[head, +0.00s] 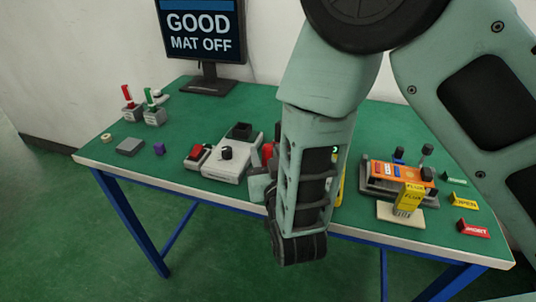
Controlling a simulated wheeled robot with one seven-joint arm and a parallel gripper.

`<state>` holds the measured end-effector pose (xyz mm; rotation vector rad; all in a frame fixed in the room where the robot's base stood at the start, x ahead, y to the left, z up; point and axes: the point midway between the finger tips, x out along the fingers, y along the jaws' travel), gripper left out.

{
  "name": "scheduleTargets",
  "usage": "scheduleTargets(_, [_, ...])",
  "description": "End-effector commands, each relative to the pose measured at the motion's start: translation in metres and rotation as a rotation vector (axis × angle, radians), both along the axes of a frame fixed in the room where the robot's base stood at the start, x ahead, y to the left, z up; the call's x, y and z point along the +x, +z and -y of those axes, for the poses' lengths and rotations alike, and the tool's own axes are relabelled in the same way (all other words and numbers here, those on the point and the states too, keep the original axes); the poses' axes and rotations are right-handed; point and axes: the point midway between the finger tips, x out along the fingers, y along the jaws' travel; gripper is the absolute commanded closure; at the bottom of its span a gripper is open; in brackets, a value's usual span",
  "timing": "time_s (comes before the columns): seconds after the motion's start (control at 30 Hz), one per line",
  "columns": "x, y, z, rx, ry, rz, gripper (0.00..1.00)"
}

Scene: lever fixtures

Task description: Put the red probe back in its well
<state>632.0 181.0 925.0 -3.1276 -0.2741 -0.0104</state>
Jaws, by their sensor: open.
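A red upright handle (125,91), which looks like the red probe, stands in a small grey block (131,113) at the table's left. A green upright handle (149,97) stands in a similar grey block (155,116) beside it. I cannot tell how deep either one sits. My gripper (263,177) is open near the table's front middle, right of the light grey box, and is partly hidden by my own arm. A red piece (267,150) shows just behind it, mostly covered; I cannot tell what it is or whether the gripper touches it.
A light grey box (225,161) with a black knob and a red switch (199,152) stands left of my gripper. An orange unit (394,172) in a grey fixture and yellow flux bottle (410,198) are right. Label blocks (464,201) line the right edge. A monitor (204,37) reads "GOOD MAT OFF".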

Motion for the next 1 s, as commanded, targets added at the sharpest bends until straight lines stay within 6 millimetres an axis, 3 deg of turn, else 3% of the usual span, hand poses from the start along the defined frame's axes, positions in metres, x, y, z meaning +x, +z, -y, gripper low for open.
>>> scheduleTargets(0.17, [-0.02, 0.0, 0.003, -0.001, 0.003, -0.002, 0.59])
scheduleTargets(0.4, [-0.071, -0.001, 0.011, -0.002, 0.005, -0.003, 0.59])
scheduleTargets(0.6, [-0.104, 0.003, 0.017, -0.004, 0.003, -0.003, 0.59])
scheduleTargets(0.8, [-0.117, 0.002, 0.021, -0.001, 0.001, 0.0, 0.59])
scheduleTargets(1.0, [-0.116, 0.0, 0.02, 0.009, 0.0, -0.029, 0.59])
